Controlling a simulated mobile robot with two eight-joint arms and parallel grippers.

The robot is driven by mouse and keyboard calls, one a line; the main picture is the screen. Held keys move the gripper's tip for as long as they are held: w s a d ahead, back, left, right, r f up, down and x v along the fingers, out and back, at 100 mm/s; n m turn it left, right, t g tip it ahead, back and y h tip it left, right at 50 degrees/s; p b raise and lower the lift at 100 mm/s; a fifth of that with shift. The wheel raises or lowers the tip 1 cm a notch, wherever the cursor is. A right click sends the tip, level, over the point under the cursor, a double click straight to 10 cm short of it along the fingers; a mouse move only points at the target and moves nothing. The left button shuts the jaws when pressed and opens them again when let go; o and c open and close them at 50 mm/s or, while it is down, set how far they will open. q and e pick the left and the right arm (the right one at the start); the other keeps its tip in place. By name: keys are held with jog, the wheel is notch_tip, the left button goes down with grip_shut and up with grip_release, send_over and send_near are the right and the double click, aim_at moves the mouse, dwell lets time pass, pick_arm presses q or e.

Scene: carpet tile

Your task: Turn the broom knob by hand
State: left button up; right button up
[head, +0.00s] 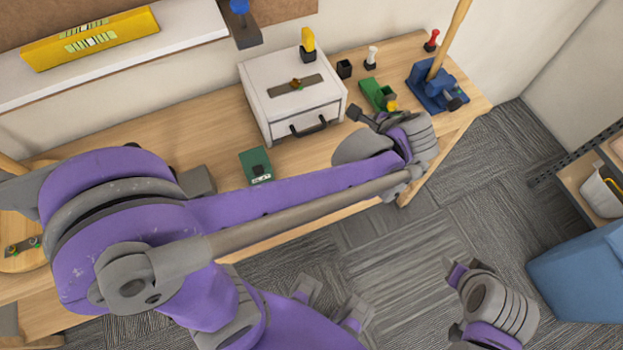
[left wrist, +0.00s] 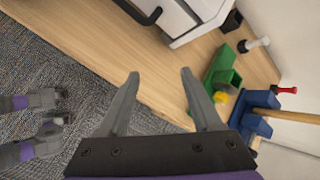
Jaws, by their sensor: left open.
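The wooden broom handle (head: 451,38) leans up out of a blue holder (head: 427,92) at the right end of the workbench. A dark knob (head: 455,102) sits on the holder's front. In the left wrist view the handle (left wrist: 295,115) and the blue holder (left wrist: 258,124) are at the right; the knob is not clear there. My left gripper (left wrist: 160,73) is open and empty, over the bench's front edge, left of the holder and apart from it. In the head view my left wrist hides much of its fingers. My right gripper (head: 455,272) is low at the right, over the carpet; its jaw state is unclear.
A green block with a yellow knob (head: 380,95) stands between my left gripper and the holder. A white drawer box (head: 290,95), a green box (head: 256,165) and small red (head: 432,42) and white (head: 371,57) pieces share the bench. A blue bin (head: 580,275) stands right.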

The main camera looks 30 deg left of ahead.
pick_arm(q)
jog(key=s+a+f+n+h, duration=0.1)
jog(key=s+n+h, duration=0.2)
jog(key=s+n, duration=0.4)
jog(key=s+a+f+n+t+h, duration=0.1)
jog(key=s+a+n+h, duration=0.1)
jog(key=s+n, duration=0.6)
jog(key=shift+s+f+n+h+p, duration=0.3)
jog(key=shift+h+p, duration=0.05)
jog(key=shift+h, duration=0.35)
